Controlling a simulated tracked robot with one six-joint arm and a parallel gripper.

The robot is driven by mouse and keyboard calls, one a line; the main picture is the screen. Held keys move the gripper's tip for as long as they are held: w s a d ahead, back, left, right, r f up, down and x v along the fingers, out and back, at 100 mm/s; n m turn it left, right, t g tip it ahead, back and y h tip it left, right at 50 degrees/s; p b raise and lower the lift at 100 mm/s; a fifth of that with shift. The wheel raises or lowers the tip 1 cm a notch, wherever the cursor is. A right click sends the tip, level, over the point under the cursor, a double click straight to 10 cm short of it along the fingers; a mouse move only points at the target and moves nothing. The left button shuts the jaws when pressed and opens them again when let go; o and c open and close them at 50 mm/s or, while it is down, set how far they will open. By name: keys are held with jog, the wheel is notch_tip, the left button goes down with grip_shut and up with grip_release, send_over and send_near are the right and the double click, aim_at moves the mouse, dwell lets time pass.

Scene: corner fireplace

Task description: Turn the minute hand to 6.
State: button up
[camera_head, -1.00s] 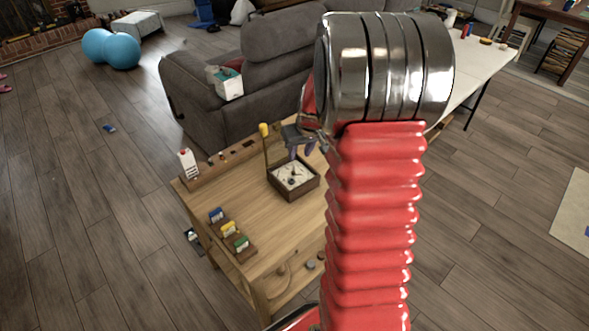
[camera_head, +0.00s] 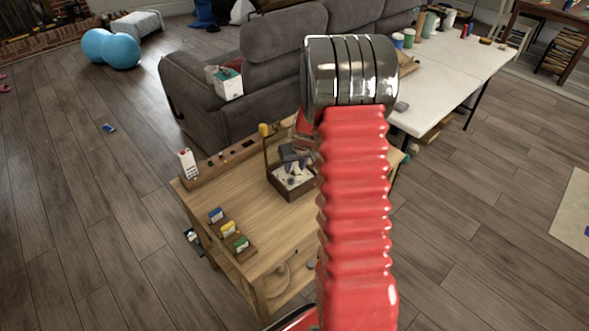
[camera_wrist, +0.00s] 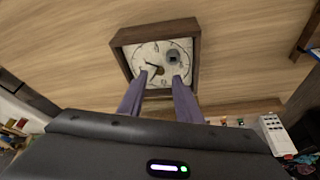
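The clock is a square dark-wood box (camera_wrist: 196,44) with a pale round face (camera_wrist: 160,48). On the face in the wrist view are a dark hand (camera_wrist: 152,68) left of the middle and a small grey square piece (camera_wrist: 173,57) at right. I cannot read the numerals. My gripper (camera_wrist: 160,76) has its two purple-grey fingers apart, with nothing visible between the tips. The tips lie over the near part of the face; whether they touch it is unclear.
The box is on a wooden table (camera_head: 240,195). A yellow-topped upright (camera_head: 264,130) stands beside it. A white carton (camera_head: 187,163), a slotted wooden rail (camera_head: 222,164) and small coloured boxes (camera_head: 228,229) line the left side. A grey sofa (camera_head: 200,95) is behind.

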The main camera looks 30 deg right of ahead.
aim_at(293, 172)
jog(key=shift+x, duration=1.55)
grip_shut()
jog(key=shift+d, duration=0.2)
jog(key=shift+a, duration=0.2)
